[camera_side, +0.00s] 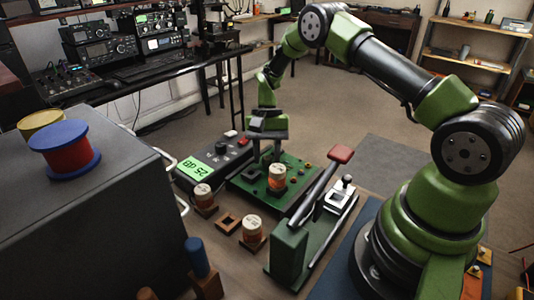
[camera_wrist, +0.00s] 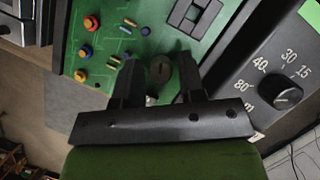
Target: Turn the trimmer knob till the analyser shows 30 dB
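In the side view my gripper (camera_side: 270,142) is low over the board, and an orange can hides the knob. The dark analyser (camera_side: 232,152) has a lit green display (camera_side: 208,165) that appears upside down and seems to read 25 dB.
An orange can (camera_side: 276,180) stands near the board's front; two others (camera_side: 203,195) and (camera_side: 252,229) stand nearby. A green press with a red-ended lever (camera_side: 340,154) lies between the board and my base. The wrist view shows the analyser dial (camera_wrist: 287,91). A grey cabinet (camera_side: 95,200) fills the left.

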